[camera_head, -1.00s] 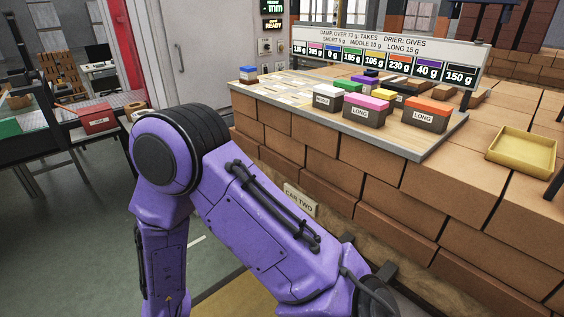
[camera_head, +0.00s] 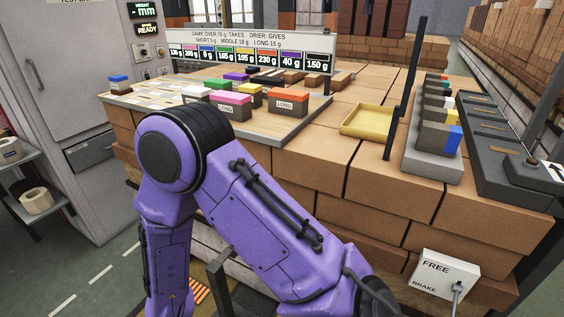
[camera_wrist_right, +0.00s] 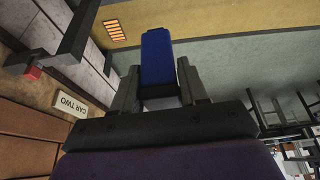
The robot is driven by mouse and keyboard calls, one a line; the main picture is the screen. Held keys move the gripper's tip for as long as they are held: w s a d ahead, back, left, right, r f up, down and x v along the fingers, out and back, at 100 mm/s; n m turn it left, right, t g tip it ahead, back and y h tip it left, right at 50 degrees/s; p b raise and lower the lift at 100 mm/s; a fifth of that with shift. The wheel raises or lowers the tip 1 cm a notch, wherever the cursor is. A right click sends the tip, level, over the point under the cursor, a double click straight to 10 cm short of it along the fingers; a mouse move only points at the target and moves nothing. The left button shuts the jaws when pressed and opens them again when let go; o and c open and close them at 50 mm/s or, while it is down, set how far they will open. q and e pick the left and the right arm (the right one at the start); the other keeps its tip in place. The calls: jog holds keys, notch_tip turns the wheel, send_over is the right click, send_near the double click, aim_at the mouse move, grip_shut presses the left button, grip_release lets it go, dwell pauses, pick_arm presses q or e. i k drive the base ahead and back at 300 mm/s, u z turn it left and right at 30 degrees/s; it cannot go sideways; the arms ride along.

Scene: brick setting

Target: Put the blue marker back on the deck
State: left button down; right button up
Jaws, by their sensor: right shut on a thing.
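In the right wrist view, my right gripper (camera_wrist_right: 158,82) is shut on a blue-topped block (camera_wrist_right: 157,55), which I take to be the blue marker. Its lower end is dark between the fingers. It is held over the floor, beside the brick side with the CAR TWO plate, apart from any surface. The gripper itself is outside the head view. In the head view, the brick-covered deck (camera_head: 372,193) lies beyond my purple arm. My left gripper is not in view.
A board (camera_head: 262,130) with several colour-topped blocks and a weight sign (camera_head: 250,52) stands on the bricks. A yellow tray (camera_head: 368,121) is right of it. A grey rack (camera_head: 433,165) holds more blocks, one blue-faced. A dark post (camera_head: 405,90) stands there.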

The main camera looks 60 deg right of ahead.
aim_at(319, 135)
jog(key=z, duration=1.95)
